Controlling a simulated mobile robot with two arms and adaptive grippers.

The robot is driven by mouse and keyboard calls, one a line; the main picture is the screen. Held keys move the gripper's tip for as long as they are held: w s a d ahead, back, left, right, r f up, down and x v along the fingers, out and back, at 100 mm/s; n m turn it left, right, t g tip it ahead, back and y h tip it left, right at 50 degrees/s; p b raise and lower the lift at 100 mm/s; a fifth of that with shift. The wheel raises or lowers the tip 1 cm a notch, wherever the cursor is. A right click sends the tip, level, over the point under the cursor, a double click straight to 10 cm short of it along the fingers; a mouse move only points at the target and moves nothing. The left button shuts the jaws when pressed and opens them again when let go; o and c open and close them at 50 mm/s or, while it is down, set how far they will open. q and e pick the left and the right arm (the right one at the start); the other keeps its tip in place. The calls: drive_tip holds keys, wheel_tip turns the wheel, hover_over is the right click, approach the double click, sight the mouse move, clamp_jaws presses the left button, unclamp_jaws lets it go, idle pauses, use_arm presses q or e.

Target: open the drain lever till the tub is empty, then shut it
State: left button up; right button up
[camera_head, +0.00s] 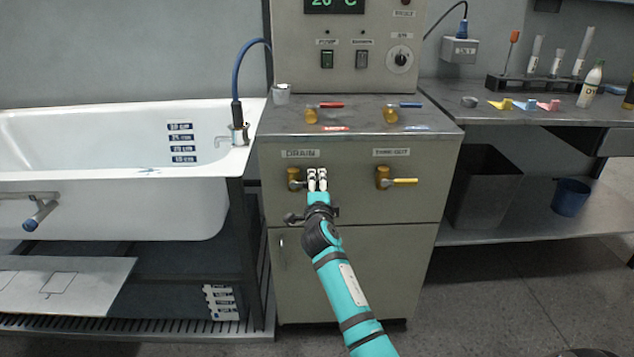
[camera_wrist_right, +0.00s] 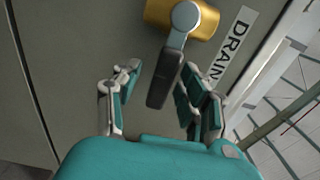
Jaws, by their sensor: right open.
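The drain valve (camera_head: 293,179) is a brass body on the cabinet front under the DRAIN label (camera_head: 300,153). In the wrist view, its brass body (camera_wrist_right: 181,17) carries a lever with a dark grip (camera_wrist_right: 165,78). My right gripper (camera_head: 318,178) is at this lever, just right of the valve body, and hides the lever in the head view. In the wrist view my right gripper (camera_wrist_right: 158,90) is open, with the lever between its fingers. The white tub (camera_head: 110,205) stands at left with depth marks (camera_head: 180,142); its water level is unclear. My left gripper is not in view.
A second brass valve with a yellow handle (camera_head: 404,181) sits to the right on the cabinet front (camera_head: 350,225). Red (camera_head: 331,105) and blue (camera_head: 404,105) valve handles are on top. A grey bin (camera_head: 486,190) and blue bucket (camera_head: 570,197) stand at right.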

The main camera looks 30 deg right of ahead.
clamp_jaws()
idle(0.5)
